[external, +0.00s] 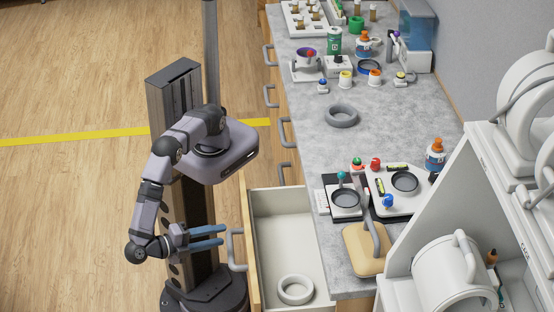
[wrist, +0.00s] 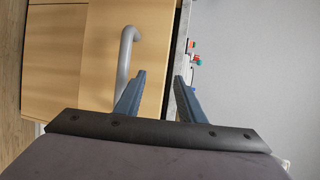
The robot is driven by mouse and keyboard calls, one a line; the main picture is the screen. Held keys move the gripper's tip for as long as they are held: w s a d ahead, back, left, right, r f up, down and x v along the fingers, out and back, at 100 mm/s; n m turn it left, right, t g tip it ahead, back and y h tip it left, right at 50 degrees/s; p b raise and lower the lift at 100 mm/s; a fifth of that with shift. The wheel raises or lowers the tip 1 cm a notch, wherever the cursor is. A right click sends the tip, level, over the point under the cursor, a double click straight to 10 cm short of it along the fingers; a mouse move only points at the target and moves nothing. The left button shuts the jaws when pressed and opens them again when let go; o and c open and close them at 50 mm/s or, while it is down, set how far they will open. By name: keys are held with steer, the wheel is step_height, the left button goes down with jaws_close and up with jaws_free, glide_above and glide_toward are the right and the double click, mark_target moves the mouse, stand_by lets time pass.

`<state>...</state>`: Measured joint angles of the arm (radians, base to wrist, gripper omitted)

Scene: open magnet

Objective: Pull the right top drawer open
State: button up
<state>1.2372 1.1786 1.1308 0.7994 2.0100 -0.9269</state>
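The top drawer (external: 300,235) at the near end of the counter stands pulled out in the external view, with a white ring (external: 296,289) inside. Its grey handle (external: 236,250) is on the front panel, facing my gripper (external: 222,236). The gripper's two blue fingers are apart, with their tips just short of the handle. In the wrist view the handle (wrist: 126,58) lies to the left of the gap of my gripper (wrist: 160,76), close by the left finger. Nothing shows between the fingers. I cannot tell whether the left finger touches the handle.
Other closed drawers with grey handles (external: 284,133) run along the counter front. The grey countertop (external: 300,120) carries bottles, small scales and a beige-seated tap-like item (external: 368,248). A white rack (external: 470,190) stands at right. The wood floor (external: 70,200) at left is clear.

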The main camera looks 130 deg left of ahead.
stand_by(0.3)
steer(key=w+a+r+n+g+p, duration=0.25)
steer(key=r+p, duration=0.35)
steer(key=r, duration=0.3)
steer(key=w+a+r+n+g+p, duration=0.1)
steer(key=w+a+r+p, duration=0.2)
steer(key=r+p, duration=0.35)
steer(key=a+r+g+h+p, duration=0.1)
steer(key=a+r+g+p, duration=0.1)
steer(key=a+r+p, duration=0.45)
steer(key=s+a+f+m+h+b, duration=0.1)
steer(key=s+f+m+h, duration=0.15)
steer(key=f, duration=0.45)
steer(key=s+f+m+h, duration=0.2)
steer(key=s+f+h, duration=0.2)
steer(key=f, duration=0.4)
steer(key=d+f+m+h, duration=0.1)
steer(key=d+f+h, duration=0.1)
steer(key=d, duration=0.2)
steer(key=w+d+f+m+t+h, duration=0.1)
steer(key=d+f+h, duration=0.2)
steer(key=d, duration=0.2)
steer(key=shift+d+m+h, duration=0.3)
steer(key=shift+m+h, duration=0.05)
steer(key=shift+m, duration=0.05)
